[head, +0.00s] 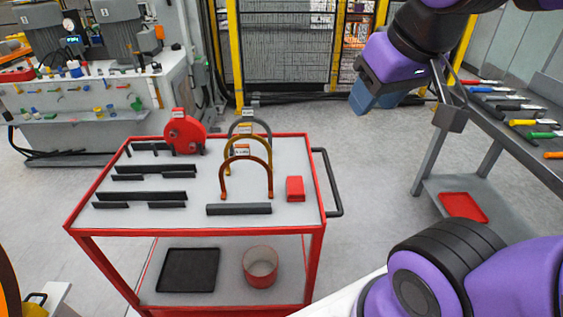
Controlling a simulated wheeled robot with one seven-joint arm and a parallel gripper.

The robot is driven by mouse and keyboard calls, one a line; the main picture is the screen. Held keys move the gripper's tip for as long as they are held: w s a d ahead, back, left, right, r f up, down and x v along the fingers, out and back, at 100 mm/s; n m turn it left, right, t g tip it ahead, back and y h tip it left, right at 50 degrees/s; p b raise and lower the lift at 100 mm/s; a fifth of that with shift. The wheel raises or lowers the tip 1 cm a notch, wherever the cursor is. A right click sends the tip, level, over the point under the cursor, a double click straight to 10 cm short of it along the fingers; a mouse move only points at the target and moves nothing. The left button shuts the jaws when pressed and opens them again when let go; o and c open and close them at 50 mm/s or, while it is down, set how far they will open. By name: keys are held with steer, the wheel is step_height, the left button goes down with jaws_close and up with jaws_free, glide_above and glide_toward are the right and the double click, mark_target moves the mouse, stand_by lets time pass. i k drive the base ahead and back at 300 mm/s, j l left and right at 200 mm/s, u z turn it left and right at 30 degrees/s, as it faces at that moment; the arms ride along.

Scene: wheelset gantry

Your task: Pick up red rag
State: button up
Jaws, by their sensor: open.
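A small red block-shaped thing (295,188), which looks like the folded red rag, lies on the grey top of the red cart (100,221), near its right side. It is right of the arches and apart from them. My gripper (407,106) is open at the upper right, above and to the right of the cart. It is well away from the red thing, and nothing shows between its fingers.
Arches (268,172), a red round device (184,133) and dark bars (239,209) share the cart top. A black handle (335,190) sticks out at its right. A workbench (550,115) with several tools stands at the right. Open floor separates it from the cart.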

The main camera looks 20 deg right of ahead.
mark_target(294, 188)
steer(key=u, duration=1.75)
steer(key=z, duration=1.95)
steer(key=i+l, duration=0.15)
steer(key=l, duration=0.25)
steer(key=i+l, duration=0.1)
steer(key=l, duration=0.25)
steer(key=i+l, duration=0.15)
steer(key=l, duration=0.25)
steer(key=u, duration=0.05)
